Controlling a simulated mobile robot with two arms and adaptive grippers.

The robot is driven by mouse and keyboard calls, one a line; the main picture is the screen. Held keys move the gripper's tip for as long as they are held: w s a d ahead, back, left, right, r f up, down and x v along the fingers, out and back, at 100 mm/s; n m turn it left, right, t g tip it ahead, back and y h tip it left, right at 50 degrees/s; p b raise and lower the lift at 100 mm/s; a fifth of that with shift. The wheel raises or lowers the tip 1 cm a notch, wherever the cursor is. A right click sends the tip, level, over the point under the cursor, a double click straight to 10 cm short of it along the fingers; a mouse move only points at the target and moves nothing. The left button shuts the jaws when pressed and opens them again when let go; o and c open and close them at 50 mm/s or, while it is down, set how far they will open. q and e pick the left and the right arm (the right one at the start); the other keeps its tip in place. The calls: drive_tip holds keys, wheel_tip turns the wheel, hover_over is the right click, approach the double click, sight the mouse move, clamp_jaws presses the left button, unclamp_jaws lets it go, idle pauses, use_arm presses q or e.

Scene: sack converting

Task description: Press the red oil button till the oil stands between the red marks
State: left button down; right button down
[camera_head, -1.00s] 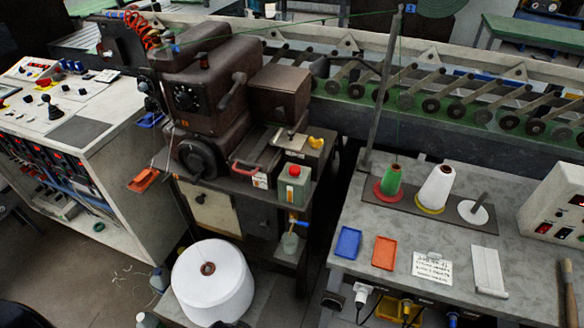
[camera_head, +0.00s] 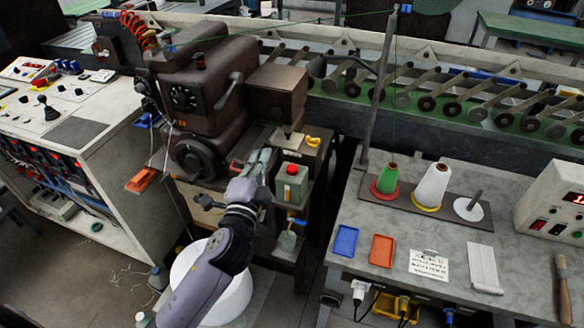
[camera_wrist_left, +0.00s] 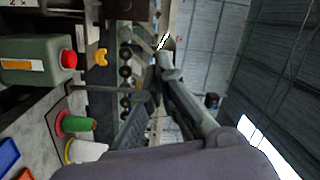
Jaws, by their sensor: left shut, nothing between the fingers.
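The red oil button (camera_head: 292,169) sits on top of a small green-grey box (camera_head: 291,188) at the right front of the brown sewing machine (camera_head: 207,95). In the left wrist view the red button (camera_wrist_left: 68,60) is at the left, on the green box (camera_wrist_left: 30,48), which carries a white and orange label. My left gripper (camera_head: 264,157) is shut and empty, raised just left of the button and apart from it. It also shows in the left wrist view (camera_wrist_left: 166,52). I cannot make out an oil level or red marks. My right gripper is not in view.
A yellow piece (camera_head: 312,141) lies behind the button. The grey table (camera_head: 344,207) at right holds green and white spools and blue and orange trays. A control desk (camera_head: 120,135) stands at left.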

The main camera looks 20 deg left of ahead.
use_arm(q)
drive_tip(key=w+d+r+m+h, duration=0.4)
drive_tip(key=d+r+m+h, duration=0.95)
drive_tip(key=m, duration=0.85)
drive_tip(key=w+d+f+m+g+h, duration=0.25)
drive_tip(key=f+m+g, duration=0.45)
drive_tip(key=m, duration=0.4)
drive_tip(key=w+a+f+m+g+y, duration=0.1)
drive_tip(key=w+a+f+m+y, duration=0.1)
drive_tip(key=a+y, duration=0.3)
drive_tip(key=w+a+f+m+g+y, duration=0.2)
drive_tip(key=w+a+f+y, duration=0.2)
drive_tip(key=a, duration=0.3)
drive_tip(key=shift+w+a+f+y, duration=0.3)
drive_tip(key=shift+w+f+y, duration=0.1)
drive_tip(key=shift+f, duration=0.4)
